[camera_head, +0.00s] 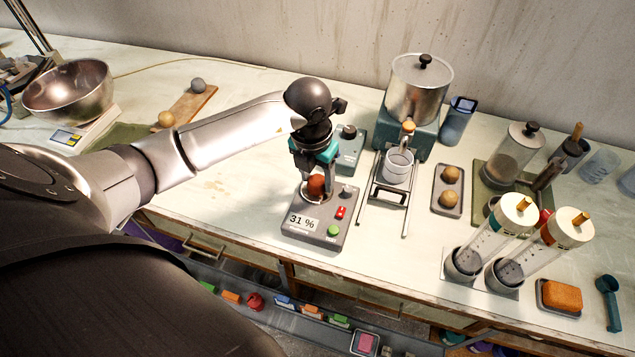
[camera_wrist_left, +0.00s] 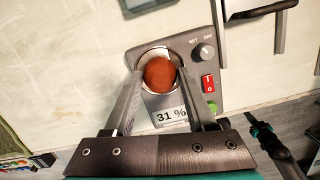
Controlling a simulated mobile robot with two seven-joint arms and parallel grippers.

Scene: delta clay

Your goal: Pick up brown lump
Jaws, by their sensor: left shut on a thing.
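The brown lump (camera_head: 317,185) is a round reddish-brown ball at the grey meter (camera_head: 314,231), whose display reads 31 %. It also shows in the left wrist view (camera_wrist_left: 159,74), over the meter's round metal cup (camera_wrist_left: 152,52). My left gripper (camera_head: 316,181) points down over the meter, with its fingers on both sides of the lump. It is shut on the lump. I cannot tell whether the lump still touches the cup. My right gripper is not in view.
A metal bowl (camera_head: 70,88) on a scale and a wooden board (camera_head: 186,107) with two balls stand at left. A tray (camera_head: 437,202) with two tan balls, a steel pot (camera_head: 418,88) and two tilted cylinders stand at right. Bare tabletop lies left of the meter.

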